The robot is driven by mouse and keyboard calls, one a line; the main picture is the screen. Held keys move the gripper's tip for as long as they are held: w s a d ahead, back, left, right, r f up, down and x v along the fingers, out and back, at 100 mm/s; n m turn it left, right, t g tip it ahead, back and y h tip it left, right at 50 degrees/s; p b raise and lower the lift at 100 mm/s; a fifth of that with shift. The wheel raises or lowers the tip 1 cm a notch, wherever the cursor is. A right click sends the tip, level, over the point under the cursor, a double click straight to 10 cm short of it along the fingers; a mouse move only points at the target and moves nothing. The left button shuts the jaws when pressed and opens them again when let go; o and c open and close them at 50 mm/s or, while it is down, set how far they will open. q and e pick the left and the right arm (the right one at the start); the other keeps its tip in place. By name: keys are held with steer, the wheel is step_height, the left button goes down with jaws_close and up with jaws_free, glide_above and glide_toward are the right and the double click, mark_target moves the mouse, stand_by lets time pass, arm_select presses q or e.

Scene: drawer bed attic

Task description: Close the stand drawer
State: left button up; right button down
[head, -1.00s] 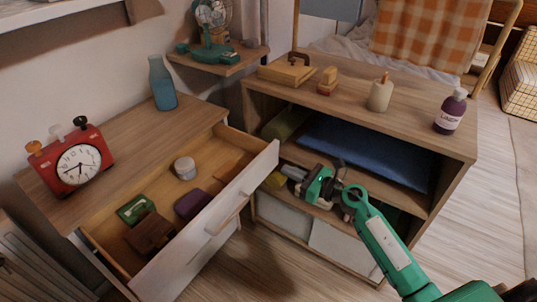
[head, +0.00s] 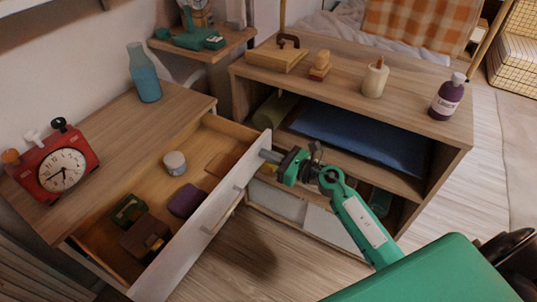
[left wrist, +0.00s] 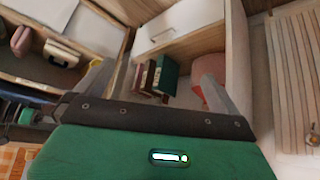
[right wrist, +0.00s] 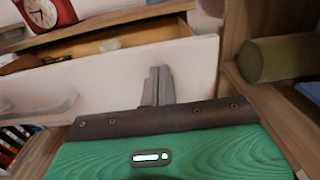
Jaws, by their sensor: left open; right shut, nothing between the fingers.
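The stand drawer (head: 190,245) is pulled out of the wooden stand (head: 190,103), with its white front and bar handle (head: 222,210) facing right in the head view. My right gripper (head: 268,156) is shut and empty at the far end of the drawer front. In the right wrist view its closed fingers (right wrist: 158,78) point at the white drawer front (right wrist: 100,80); I cannot tell whether they touch it. My left gripper (left wrist: 157,85) is open and empty in the left wrist view, outside the head view.
The drawer holds a round jar (head: 175,163), a purple item (head: 187,200) and small boxes. A red clock (head: 60,170) and a blue bottle (head: 145,75) stand on top. A wooden cabinet (head: 420,95) stands close by at right. Bare floor (head: 245,250) lies before the drawer.

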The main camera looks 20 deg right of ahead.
steer(key=x, duration=0.9)
steer(key=shift+w+a, duration=0.25)
steer(key=shift+w, duration=0.1)
steer(key=b, duration=0.3)
glide_above(209, 141)
steer(key=shift+s, duration=0.35)
steer(key=shift+w+a, duration=0.15)
steer(key=shift+w, duration=0.05)
steer(key=shift+r, duration=0.15)
arm_select(q)
steer(key=w+d+t+h, duration=0.2)
steer(key=d+t+h, duration=0.1)
steer(key=d, duration=0.3)
steer(key=shift+w+d+t, duration=0.2)
steer(key=shift+d+t, duration=0.15)
steer(key=shift+t, duration=0.35)
arm_select(e)
steer(key=shift+r, duration=0.1)
steer(key=shift+w+r, duration=0.1)
